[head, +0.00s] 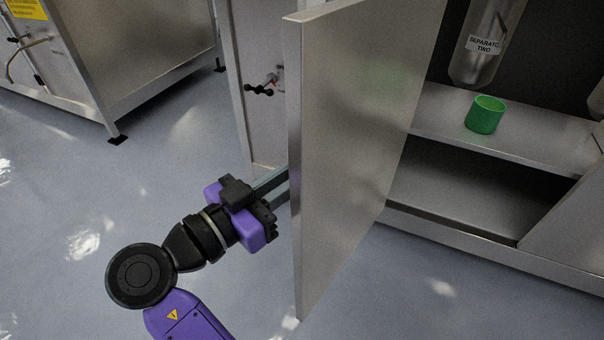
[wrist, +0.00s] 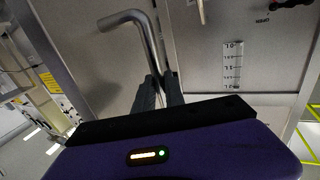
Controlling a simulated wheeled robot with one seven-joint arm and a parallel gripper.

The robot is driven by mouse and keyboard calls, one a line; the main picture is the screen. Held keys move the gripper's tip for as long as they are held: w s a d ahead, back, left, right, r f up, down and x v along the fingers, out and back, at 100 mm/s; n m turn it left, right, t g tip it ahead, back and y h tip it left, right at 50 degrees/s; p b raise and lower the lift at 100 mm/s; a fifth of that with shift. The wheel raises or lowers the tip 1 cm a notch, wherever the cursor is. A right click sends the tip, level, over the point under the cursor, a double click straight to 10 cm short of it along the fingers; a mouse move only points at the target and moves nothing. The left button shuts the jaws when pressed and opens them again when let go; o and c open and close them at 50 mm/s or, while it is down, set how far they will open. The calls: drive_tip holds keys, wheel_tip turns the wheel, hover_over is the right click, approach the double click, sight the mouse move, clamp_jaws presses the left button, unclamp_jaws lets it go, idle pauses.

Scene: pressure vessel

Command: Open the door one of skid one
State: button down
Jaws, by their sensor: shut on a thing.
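The door (head: 350,130) is a flat metal panel standing swung open from the cabinet, seen at an angle in the head view. My gripper (head: 276,184) reaches to the door's far side from the left, and its fingertips are partly hidden behind the door's edge. In the wrist view my gripper (wrist: 160,92) is shut on a bent metal bar handle (wrist: 138,22). The handle stands out from a metal panel. Its far side is hidden in the head view.
The open cabinet has a shelf (head: 545,140) with a green cup (head: 485,115) under a vessel labelled separator two (head: 490,40). A metal panel with a black-handled valve (head: 262,88) stands behind the door. Another metal skid (head: 140,45) is at upper left. The floor at left is clear.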

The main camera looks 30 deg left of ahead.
drive_tip(key=shift+w+f, duration=0.1)
drive_tip(key=shift+w, duration=0.05)
drive_tip(key=c, duration=1.4)
unclamp_jaws()
drive_tip(key=shift+a, duration=0.15)
drive_tip(key=p+v, duration=0.3)
drive_tip(key=v, duration=0.4)
drive_tip(key=shift+s, duration=0.4)
